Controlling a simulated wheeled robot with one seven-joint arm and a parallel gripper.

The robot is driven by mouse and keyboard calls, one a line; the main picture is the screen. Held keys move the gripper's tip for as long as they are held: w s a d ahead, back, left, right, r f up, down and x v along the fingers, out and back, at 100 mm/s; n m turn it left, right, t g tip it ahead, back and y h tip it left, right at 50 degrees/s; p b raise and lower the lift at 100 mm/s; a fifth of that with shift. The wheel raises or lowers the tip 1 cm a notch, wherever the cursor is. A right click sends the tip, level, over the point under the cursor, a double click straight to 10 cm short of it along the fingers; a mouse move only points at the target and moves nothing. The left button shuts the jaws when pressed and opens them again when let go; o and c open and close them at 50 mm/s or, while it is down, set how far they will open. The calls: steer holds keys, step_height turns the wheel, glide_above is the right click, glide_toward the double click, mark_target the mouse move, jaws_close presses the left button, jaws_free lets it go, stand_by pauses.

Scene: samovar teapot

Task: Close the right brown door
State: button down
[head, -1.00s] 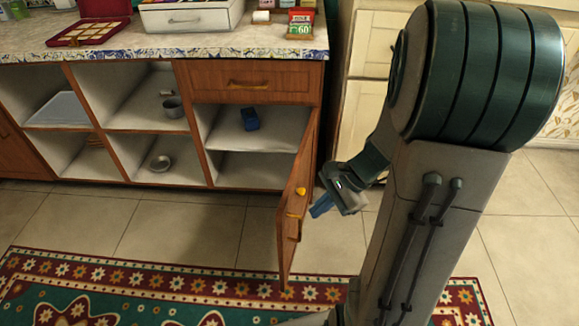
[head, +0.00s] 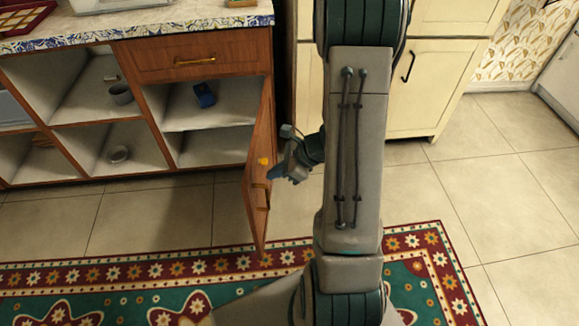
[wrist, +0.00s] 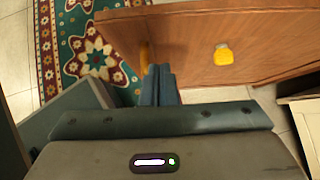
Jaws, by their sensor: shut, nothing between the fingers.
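The right brown door (head: 258,150) stands open in the head view, swung out from the counter, its face turned to the right. A yellow handle (head: 262,188) and a yellow piece (head: 264,160) are on that face. In the wrist view the door (wrist: 190,35) fills the upper right, with the yellow piece (wrist: 223,55) on it. My gripper (head: 270,175) is just right of the door's outer face, near the handle. In the wrist view my gripper (wrist: 158,72) is shut and empty, its fingertips close to the door. I cannot tell whether they touch.
Open cubbies hold a blue object (head: 204,95), a mug (head: 121,94) and a bowl (head: 119,154). A drawer (head: 195,58) sits above the door. A patterned rug (head: 150,270) lies in front. A cream cabinet (head: 430,80) stands right; tiled floor (head: 500,150) there is clear.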

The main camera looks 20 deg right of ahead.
mark_target(251, 176)
steer(key=shift+w+a+r, duration=0.1)
steer(key=shift+w+a, duration=0.4)
steer(key=shift+a, duration=0.35)
steer(key=shift+w+a+r, duration=0.1)
steer(key=shift+w+a, duration=0.35)
steer(key=shift+a, duration=0.4)
steer(key=shift+f, duration=0.1)
